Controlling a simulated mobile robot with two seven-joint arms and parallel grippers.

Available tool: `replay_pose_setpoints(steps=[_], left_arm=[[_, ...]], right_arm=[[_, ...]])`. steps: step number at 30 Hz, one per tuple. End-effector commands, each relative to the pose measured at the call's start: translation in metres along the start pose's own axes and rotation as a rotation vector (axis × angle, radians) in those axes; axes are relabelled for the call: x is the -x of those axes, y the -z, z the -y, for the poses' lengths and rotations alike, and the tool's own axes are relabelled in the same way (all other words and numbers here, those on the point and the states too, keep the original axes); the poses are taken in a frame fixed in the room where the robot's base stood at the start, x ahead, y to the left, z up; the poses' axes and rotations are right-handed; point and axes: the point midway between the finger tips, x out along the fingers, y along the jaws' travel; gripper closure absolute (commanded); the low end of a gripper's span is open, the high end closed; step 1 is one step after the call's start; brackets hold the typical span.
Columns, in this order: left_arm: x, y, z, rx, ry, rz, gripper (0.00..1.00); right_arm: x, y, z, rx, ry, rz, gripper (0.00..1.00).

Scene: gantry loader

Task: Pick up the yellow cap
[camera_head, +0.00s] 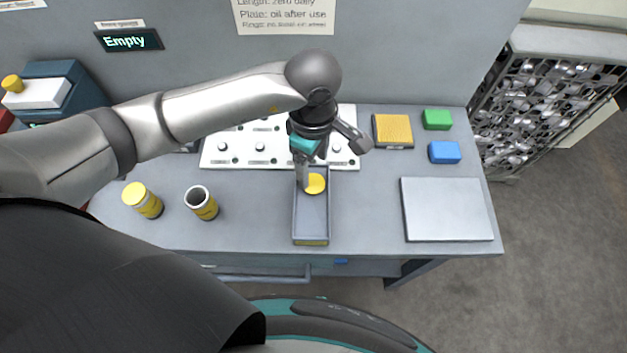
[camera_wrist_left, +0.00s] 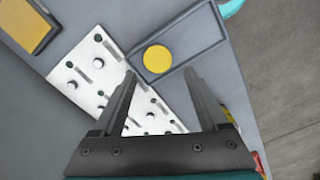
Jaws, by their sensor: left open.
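The yellow cap (camera_head: 316,184) is a round disc lying in the far end of a narrow grey tray (camera_head: 311,222) on the bench. My left gripper (camera_head: 334,164) is above that end of the tray, its fingers spread and empty. One finger overlaps the cap's left edge in the head view. In the left wrist view the cap (camera_wrist_left: 157,59) shows whole, just beyond the two open fingertips (camera_wrist_left: 161,76). I cannot tell the exact height of the fingers above it. My right gripper is in neither view.
A yellow-lidded canister (camera_head: 143,200) and an open canister (camera_head: 202,203) stand left of the tray. A white panel with knobs (camera_head: 232,148) lies behind. A yellow pad (camera_head: 392,130), green block (camera_head: 436,119), blue block (camera_head: 444,152) and grey plate (camera_head: 446,209) are at right.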

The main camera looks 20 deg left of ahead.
Motion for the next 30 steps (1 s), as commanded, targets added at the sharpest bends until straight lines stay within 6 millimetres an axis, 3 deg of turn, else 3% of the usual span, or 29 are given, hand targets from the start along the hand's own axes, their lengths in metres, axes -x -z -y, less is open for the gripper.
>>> replay_pose_setpoints(steps=[8, 18, 27, 30], left_arm=[[-0.022, -0.001, 0.0, 0.001, 0.001, 0.003, 0.24], [-0.065, 0.002, -0.003, 0.001, 0.001, 0.003, 0.24], [-0.07, 0.002, -0.004, 0.0, -0.002, 0.003, 0.24], [-0.07, 0.002, -0.004, 0.0, -0.002, 0.003, 0.34]], right_arm=[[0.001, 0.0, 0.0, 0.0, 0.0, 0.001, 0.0], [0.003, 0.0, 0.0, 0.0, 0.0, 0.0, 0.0], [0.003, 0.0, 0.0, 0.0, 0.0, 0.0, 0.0], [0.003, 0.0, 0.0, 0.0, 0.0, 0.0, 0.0]])
